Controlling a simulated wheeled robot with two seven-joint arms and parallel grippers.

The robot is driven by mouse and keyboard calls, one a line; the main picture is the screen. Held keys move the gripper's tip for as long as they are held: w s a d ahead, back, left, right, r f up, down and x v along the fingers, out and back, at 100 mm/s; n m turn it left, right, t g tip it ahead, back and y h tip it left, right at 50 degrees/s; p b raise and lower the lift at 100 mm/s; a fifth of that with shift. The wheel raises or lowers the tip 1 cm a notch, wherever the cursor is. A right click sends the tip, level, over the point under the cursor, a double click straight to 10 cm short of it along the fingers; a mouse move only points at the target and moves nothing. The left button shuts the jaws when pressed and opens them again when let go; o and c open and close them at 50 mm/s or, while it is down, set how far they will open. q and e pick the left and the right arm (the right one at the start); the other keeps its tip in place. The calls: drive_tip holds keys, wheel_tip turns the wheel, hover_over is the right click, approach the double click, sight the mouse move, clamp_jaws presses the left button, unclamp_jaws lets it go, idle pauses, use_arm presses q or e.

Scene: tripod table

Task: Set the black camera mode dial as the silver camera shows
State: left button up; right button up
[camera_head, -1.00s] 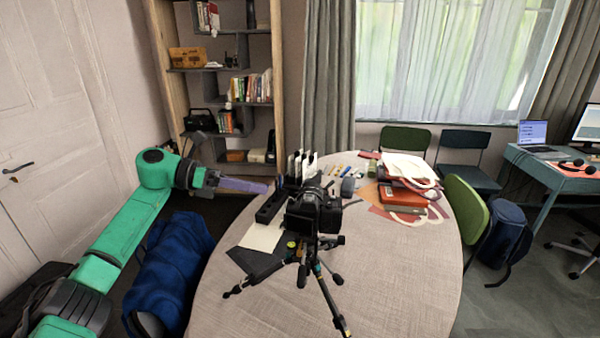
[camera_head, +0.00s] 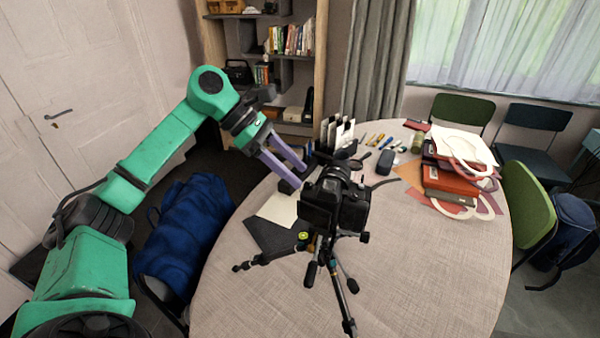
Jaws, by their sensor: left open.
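The black camera (camera_head: 335,205) stands on a small tripod (camera_head: 338,277) on the round table. Its back faces me; its mode dial is too small to make out. I cannot pick out a silver camera in this view. My left gripper (camera_head: 298,173) is open and empty, its two purple fingers apart. It is just left of and behind the black camera, pointing towards it with a small gap in the picture. My right gripper is not in view.
The round table (camera_head: 440,255) is clear at its front right. A dark holder with cards (camera_head: 336,134) stands behind the camera. Books and bags (camera_head: 453,178) are piled at the right. A dark mat with a paper (camera_head: 278,211) lies left of the tripod. A blue bag (camera_head: 184,232) is beside the table.

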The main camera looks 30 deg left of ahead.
use_arm(q)
drive_tip(key=shift+w+d+f, duration=0.1)
drive_tip(key=shift+d+f, duration=0.3)
drive_tip(key=shift+d, duration=0.05)
drive_tip(key=shift+d+f, duration=0.2)
drive_tip(key=shift+d, duration=0.05)
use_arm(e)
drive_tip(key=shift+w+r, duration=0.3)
use_arm(q)
drive_tip(key=shift+c, duration=0.3)
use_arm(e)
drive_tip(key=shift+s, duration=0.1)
use_arm(q)
clamp_jaws()
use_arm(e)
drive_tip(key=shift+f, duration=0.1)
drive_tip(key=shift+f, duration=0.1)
